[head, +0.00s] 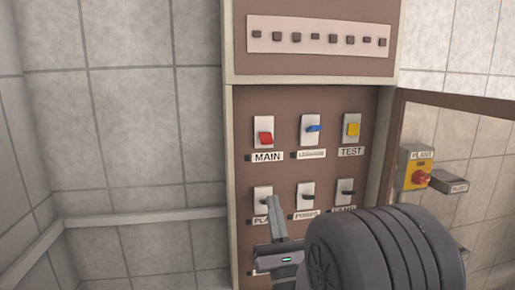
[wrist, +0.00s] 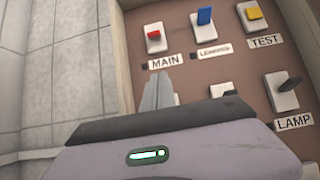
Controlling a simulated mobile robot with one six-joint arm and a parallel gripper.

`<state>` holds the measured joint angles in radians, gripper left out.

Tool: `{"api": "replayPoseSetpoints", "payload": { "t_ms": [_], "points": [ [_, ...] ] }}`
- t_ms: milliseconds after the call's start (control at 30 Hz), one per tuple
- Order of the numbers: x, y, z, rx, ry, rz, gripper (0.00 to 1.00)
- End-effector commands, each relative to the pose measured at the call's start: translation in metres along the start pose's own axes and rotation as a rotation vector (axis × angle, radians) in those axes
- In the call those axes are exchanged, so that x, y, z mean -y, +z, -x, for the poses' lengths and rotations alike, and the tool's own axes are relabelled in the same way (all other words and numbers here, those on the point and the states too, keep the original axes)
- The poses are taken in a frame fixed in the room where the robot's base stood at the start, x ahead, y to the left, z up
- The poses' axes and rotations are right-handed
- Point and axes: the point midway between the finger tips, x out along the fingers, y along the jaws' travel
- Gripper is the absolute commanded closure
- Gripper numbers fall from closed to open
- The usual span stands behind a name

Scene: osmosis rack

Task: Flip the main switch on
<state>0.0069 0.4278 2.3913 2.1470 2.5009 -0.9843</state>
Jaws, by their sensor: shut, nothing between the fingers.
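The main switch (head: 265,138) is a red rocker on a pale plate, at the upper left of the brown panel, above a label reading MAIN. In the head view its red part sits low on the plate. It also shows in the wrist view (wrist: 154,35), near the top. My gripper (head: 274,194) is shut and empty, its fingers pointing up, below the MAIN label in the head view. In the wrist view the shut fingers (wrist: 160,78) point up towards the switch, apart from it in the picture. My gripper and arm hide part of the lower switches.
A blue switch (head: 313,128) and a yellow TEST switch (head: 352,129) are right of MAIN. Dark-levered switches, including LAMP (head: 345,188), sit below. An open door frame (head: 450,103) and a yellow box with a red knob (head: 417,174) are at right. Tiled wall is left.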

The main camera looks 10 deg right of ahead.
Motion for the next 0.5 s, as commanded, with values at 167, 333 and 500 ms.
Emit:
{"api": "replayPoseSetpoints", "payload": {
  "t_ms": [167,333,500],
  "points": [
    [0.002,-0.001,0.001,-0.001,-0.008,0.002,1.0],
    [0.002,0.0,-0.002,0.0,-0.006,0.001,1.0],
    [0.001,0.004,-0.03,0.001,-0.005,0.0,1.0]
  ]
}}
